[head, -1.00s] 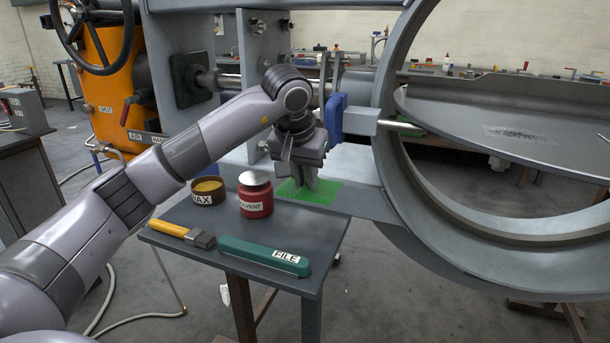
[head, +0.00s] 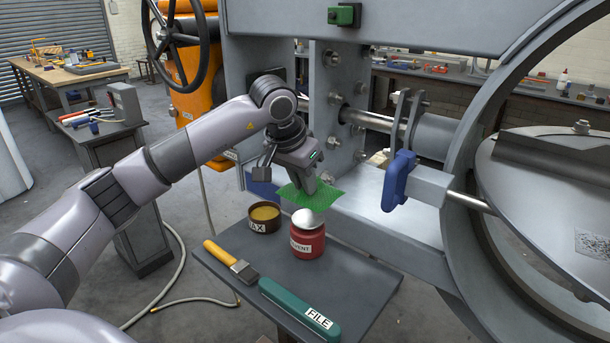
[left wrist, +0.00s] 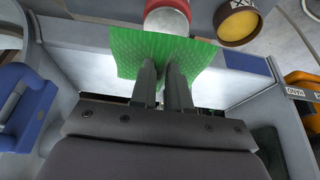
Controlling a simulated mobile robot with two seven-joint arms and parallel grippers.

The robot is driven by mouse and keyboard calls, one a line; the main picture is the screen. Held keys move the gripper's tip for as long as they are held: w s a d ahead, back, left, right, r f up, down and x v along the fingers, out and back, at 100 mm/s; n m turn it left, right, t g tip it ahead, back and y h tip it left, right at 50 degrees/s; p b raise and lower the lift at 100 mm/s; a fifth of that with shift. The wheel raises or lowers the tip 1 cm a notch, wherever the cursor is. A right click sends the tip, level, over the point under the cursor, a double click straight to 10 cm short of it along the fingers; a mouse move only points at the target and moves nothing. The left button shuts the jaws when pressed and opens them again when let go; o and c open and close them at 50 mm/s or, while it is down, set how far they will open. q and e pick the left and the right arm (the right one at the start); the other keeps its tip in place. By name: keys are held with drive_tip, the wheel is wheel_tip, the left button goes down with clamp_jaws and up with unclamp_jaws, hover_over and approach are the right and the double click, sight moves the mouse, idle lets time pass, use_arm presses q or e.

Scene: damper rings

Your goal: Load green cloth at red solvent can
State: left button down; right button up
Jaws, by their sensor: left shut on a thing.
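The green cloth (head: 318,201) is held in my left gripper (head: 306,190), raised just above and behind the red solvent can. In the left wrist view the fingers (left wrist: 162,88) are shut on the cloth (left wrist: 158,52), which spreads out flat beyond them. In the left wrist view the can (left wrist: 168,18) shows at the top edge, just past the cloth. I cannot tell whether cloth and can touch. My right gripper is not in view.
The wax tin (head: 264,217) stands left of the can. A yellow-handled brush (head: 230,260) and a green file (head: 298,308) lie at the table's front. A blue clamp (head: 398,181) and the large metal ring (head: 470,200) are to the right. The table's right part is clear.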

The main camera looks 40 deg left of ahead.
sight(298, 196)
use_arm(q)
drive_tip(key=shift+a+r, duration=0.1)
drive_tip(key=shift+a, duration=0.15)
drive_tip(key=shift+f+b, duration=0.6)
drive_tip(key=shift+f, duration=0.1)
wheel_tip(298, 196, down, 4)
drive_tip(key=b, duration=0.3)
drive_tip(key=shift+r, duration=0.15)
drive_tip(key=shift+f, duration=0.25)
drive_tip(key=shift+f+b, duration=0.2)
drive_tip(key=shift+b, duration=0.15)
drive_tip(key=shift+f+b, duration=0.3)
drive_tip(key=shift+f, duration=0.15)
drive_tip(key=shift+s+f, duration=0.1)
idle(0.7)
